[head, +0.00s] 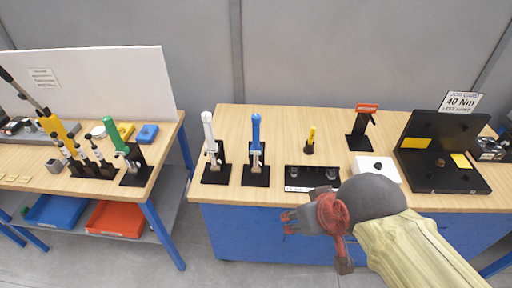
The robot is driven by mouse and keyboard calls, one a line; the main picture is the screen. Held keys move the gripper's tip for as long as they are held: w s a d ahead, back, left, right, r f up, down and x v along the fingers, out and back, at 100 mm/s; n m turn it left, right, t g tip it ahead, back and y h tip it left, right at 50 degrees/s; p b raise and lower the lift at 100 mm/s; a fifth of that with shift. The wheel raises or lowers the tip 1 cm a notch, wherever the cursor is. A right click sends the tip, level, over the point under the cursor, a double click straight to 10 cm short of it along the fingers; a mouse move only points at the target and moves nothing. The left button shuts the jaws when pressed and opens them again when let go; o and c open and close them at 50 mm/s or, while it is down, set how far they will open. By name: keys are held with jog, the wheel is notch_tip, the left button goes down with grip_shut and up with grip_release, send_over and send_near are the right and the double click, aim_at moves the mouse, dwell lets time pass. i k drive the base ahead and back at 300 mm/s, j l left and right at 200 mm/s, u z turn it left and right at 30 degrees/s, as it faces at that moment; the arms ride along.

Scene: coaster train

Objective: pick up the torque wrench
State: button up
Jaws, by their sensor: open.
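Several upright tools that look like wrenches stand in black holders, and I cannot tell which one is the torque wrench. On the right bench are one with a white handle (208,132) and one with a blue handle (256,134). On the left bench is one with a green handle (118,140). A card (460,101) reading "40 Nm" stands above a black angled fixture (440,180). My gripper (317,243) is open and empty. In the picture it is at the bench's front edge, right of the blue-handled tool and below a black tray.
The black tray (312,177) with round sockets, a small yellow-topped tool (310,140), an orange-topped stand (364,127) and a white box (376,168) are on the right bench (285,120). A gap separates it from the left bench. Blue (58,210) and orange (116,218) bins are below.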

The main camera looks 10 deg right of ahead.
aim_at(256, 149)
jog(key=j+z, duration=1.15)
jog(key=k+l, duration=0.05)
